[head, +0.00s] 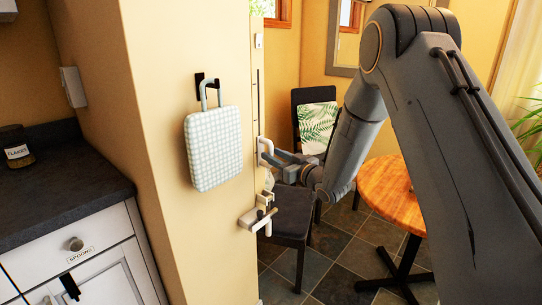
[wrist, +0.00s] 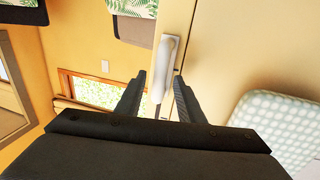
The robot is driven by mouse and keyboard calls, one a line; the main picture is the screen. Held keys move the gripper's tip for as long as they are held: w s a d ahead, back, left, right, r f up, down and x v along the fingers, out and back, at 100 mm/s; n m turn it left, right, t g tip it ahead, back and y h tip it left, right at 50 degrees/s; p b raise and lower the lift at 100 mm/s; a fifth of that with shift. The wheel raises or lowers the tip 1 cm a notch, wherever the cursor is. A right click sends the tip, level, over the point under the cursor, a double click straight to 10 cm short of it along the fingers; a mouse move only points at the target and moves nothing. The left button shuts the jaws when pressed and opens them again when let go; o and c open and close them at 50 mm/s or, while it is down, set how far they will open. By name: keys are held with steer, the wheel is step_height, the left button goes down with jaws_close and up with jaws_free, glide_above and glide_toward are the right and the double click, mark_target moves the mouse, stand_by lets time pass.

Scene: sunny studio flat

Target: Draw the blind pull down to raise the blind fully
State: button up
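The blind pull (head: 265,148) is a white handle on the narrow end face of the wall, at the lower end of a dark vertical slot. In the wrist view, the white pull (wrist: 167,62) appears just beyond and between my fingertips, nearer the right one. My gripper (head: 277,162) is level with the pull in the head view, and its fingers partly cover it. In the wrist view my gripper (wrist: 159,76) is open, with a visible gap between the left finger and the pull. The blind itself cannot be made out clearly; part of a window (wrist: 95,90) shows.
A white bracket with a peg (head: 256,218) juts out below the pull. A dark chair (head: 290,215) and a round wooden table (head: 385,190) stand behind my arm.

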steer(key=shift+b+v, duration=0.35)
steer(key=shift+v, duration=2.45)
steer(key=s+d+f+m+g+h, duration=0.3)
steer(key=s+d+h, duration=0.3)
steer(key=s+d, duration=0.15)
steer(key=s+d+f+m+g+h, duration=0.25)
steer(key=s+d+h, duration=0.25)
steer(key=s+d, duration=0.3)
steer(key=s+d+m+g, duration=0.2)
steer(key=s+g, duration=0.6)
steer(key=s, duration=1.6)
steer(key=shift+d+m+h+p, duration=0.25)
steer(key=shift+m+h+p, duration=0.1)
steer(key=shift+h+p, duration=0.05)
steer(key=shift+c, duration=0.5)
